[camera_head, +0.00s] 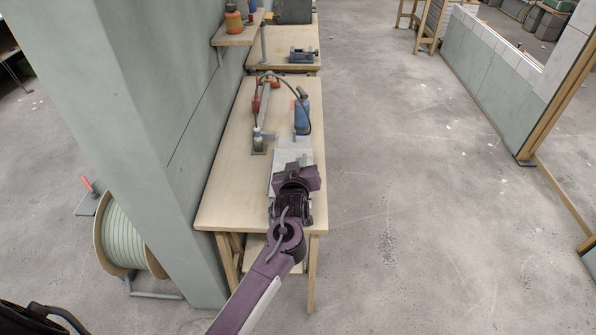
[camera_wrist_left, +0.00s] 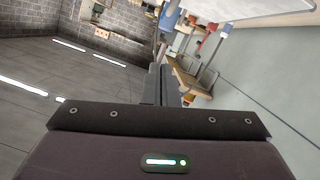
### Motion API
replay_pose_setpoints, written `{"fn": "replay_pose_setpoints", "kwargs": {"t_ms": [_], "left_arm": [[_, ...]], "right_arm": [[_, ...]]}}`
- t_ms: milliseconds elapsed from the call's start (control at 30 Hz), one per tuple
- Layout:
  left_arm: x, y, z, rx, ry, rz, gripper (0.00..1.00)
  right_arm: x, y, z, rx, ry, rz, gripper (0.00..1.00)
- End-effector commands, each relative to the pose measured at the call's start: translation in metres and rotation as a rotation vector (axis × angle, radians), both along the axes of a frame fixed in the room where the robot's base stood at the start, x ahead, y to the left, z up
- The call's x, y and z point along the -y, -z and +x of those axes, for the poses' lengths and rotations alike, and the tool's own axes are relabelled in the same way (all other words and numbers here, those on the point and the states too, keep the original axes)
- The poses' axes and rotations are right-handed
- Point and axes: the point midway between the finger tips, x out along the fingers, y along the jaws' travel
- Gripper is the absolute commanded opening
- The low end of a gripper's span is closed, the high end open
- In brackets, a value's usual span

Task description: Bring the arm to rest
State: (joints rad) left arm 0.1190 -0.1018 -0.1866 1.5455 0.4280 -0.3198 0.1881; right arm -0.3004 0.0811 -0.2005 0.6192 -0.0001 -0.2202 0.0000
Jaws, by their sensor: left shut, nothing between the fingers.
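My left arm reaches in from the bottom of the head view, purple and black. Its gripper (camera_head: 292,163) is over the near part of a wooden workbench (camera_head: 228,200), in front of a light grey flat piece (camera_head: 291,150). I cannot tell how high it is above the bench. In the left wrist view the dark fingers (camera_wrist_left: 160,85) are together with nothing between them. My right gripper is in neither view.
On the bench stand a blue tool (camera_head: 302,115) and a red-and-grey tool (camera_head: 262,105). A green-grey wall (camera_head: 165,130) runs along the bench's left side. A cable reel (camera_head: 125,235) stands on the floor at left. The floor (camera_head: 420,220) to the right is clear.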

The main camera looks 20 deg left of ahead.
Motion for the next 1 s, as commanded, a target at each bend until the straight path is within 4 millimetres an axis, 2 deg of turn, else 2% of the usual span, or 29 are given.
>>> {"fn": "replay_pose_setpoints", "kwargs": {"t_ms": [200,400,467,567,667,767,800,900,1000], "left_arm": [[0.005,-0.005,-0.022,-0.001,0.0,0.0,0.0],[0.006,-0.007,-0.026,-0.001,0.001,0.001,0.0],[0.005,-0.005,-0.029,-0.015,0.007,0.0,0.0],[0.004,0.006,-0.047,-0.089,0.044,0.0,0.0],[0.004,0.023,-0.084,-0.237,0.123,0.01,0.0],[0.005,0.037,-0.135,-0.415,0.224,0.039,0.0],[0.006,0.04,-0.154,-0.477,0.259,0.052,0.0],[0.006,0.043,-0.193,-0.604,0.329,0.087,0.0],[0.005,0.043,-0.227,-0.705,0.382,0.119,0.0]], "right_arm": [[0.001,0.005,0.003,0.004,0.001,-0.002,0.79],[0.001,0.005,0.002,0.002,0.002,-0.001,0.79],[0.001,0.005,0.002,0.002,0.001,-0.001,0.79],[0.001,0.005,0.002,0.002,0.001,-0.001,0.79],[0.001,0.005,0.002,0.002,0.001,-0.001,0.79],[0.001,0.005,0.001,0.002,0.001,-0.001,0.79],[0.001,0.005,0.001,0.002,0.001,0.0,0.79],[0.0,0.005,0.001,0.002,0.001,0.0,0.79],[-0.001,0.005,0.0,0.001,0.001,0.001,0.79]]}}
